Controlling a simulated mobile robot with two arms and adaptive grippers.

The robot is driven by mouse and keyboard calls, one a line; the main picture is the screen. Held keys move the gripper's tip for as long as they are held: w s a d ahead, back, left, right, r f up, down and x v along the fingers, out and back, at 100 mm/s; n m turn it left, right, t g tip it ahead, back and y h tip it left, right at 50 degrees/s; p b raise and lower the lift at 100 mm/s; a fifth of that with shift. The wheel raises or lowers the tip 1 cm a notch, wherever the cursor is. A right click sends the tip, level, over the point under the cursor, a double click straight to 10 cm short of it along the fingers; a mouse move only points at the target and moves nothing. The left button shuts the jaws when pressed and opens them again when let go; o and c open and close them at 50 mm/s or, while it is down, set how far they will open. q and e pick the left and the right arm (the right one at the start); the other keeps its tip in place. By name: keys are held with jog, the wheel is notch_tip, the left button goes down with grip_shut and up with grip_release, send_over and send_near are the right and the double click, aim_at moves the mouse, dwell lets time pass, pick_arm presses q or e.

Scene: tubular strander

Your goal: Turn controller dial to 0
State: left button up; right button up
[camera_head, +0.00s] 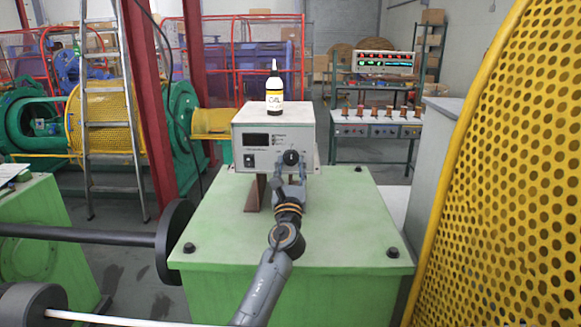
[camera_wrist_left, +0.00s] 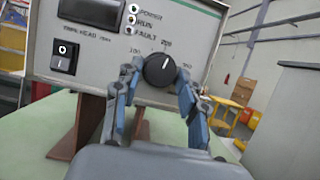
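The controller (camera_head: 262,138) is a pale grey box on the green machine top. Its round black dial (camera_head: 291,157) is at the lower right of the front panel. In the left wrist view the dial (camera_wrist_left: 159,69) has a white pointer mark directed up and slightly right; the small scale numbers are partly blurred or hidden. My left gripper (camera_head: 290,172) is in front of the dial. In the left wrist view its fingers (camera_wrist_left: 158,88) are apart, one on each side of the dial, close to its rim; firm contact is not visible. My right gripper is out of view.
A bottle (camera_head: 274,92) stands on the controller. A power rocker switch (camera_wrist_left: 65,55) is left of the dial. The green top (camera_head: 340,215) is mostly clear, with bolts at its corners. A yellow perforated guard (camera_head: 510,180) rises close on the right.

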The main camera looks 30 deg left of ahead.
pick_arm(q)
jog(key=c, duration=0.6)
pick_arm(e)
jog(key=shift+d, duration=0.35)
pick_arm(q)
jog(key=shift+f, duration=0.1)
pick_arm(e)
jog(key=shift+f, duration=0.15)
